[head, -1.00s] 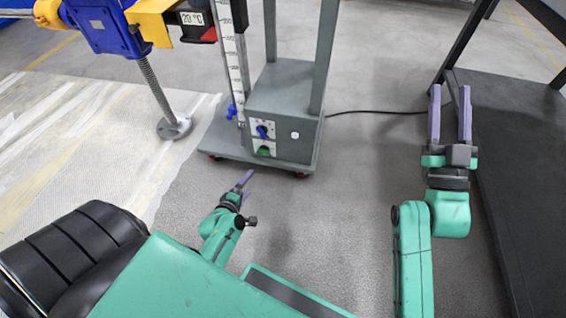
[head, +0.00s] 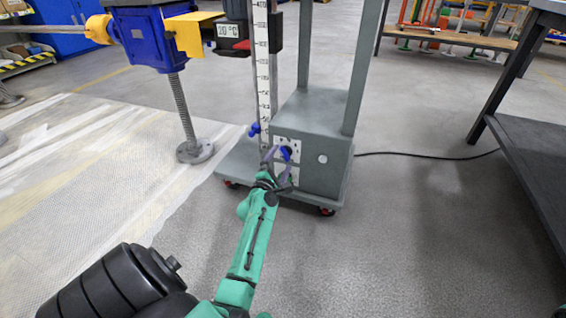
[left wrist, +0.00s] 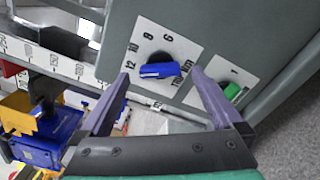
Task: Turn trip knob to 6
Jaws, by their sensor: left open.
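The trip knob (left wrist: 160,70) is a blue bar on a dark round base, on a white plate marked 6, 8, 10 and 12. In the left wrist view the bar lies almost level, its left end nearest the 12; I cannot tell for sure which end is the pointer. The knob also shows in the head view (head: 286,152) on the front of the grey control box (head: 322,135). My left gripper (head: 277,160) is open in front of the knob, with one finger to each side of it in the wrist view. Contact cannot be told. My right gripper is out of view.
A green switch (left wrist: 232,91) sits beside the knob, close to a finger. A blue clamp handle (head: 254,129) and a ruler (head: 262,60) stand left of the box. A screw jack (head: 185,110) stands further left, a dark table (head: 535,160) at right.

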